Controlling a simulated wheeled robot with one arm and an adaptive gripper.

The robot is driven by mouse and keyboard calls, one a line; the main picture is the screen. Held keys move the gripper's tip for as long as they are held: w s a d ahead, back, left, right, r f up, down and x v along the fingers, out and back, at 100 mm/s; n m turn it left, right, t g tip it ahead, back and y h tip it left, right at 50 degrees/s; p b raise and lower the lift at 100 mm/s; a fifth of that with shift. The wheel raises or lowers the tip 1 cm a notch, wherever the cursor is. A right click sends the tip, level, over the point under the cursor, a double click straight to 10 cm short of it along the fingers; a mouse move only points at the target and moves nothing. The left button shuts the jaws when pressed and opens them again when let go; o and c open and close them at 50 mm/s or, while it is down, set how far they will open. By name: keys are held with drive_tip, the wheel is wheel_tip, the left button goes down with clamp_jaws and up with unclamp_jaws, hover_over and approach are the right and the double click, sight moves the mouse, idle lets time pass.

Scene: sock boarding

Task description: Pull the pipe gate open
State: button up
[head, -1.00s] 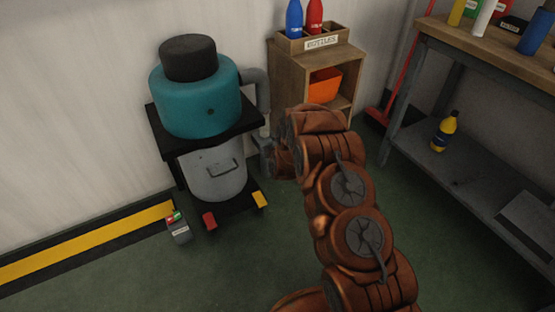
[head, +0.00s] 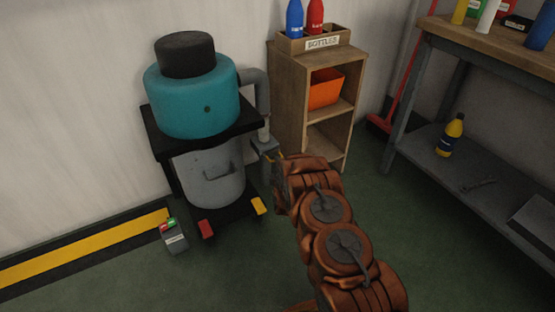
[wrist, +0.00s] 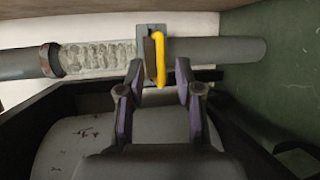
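The grey pipe (head: 262,92) bends down from the right side of the teal machine head (head: 195,98). Its gate, a grey block (head: 264,146), sits low on the pipe, just beside my gripper (head: 275,167). In the wrist view the pipe (wrist: 215,50) runs across the top, with the gate block (wrist: 151,31) on it and a yellow handle (wrist: 159,62) on the gate. My gripper (wrist: 158,70) is open, one finger on each side of the handle. There is a gap between each finger and the handle. In the head view my arm hides most of the gripper.
A grey bin (head: 208,178) stands under the machine's black shelf (head: 222,135), close to my gripper. A wooden cabinet (head: 290,105) stands just right of the pipe. A workbench (head: 480,45) is at the right.

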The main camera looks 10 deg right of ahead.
drive_tip(key=shift+w+d+f+b, duration=0.1)
drive_tip(key=shift+w+f+b, duration=0.1)
drive_tip(key=shift+w, duration=0.5)
drive_tip(key=shift+w+d+f+b, duration=0.1)
drive_tip(key=shift+w+b, duration=0.15)
drive_tip(key=shift+w, duration=0.4)
drive_tip(key=shift+w+f+b, duration=0.1)
drive_tip(key=shift+w+b, duration=0.1)
drive_tip(key=shift+w, duration=0.5)
clamp_jaws()
drive_tip(key=shift+r, duration=0.1)
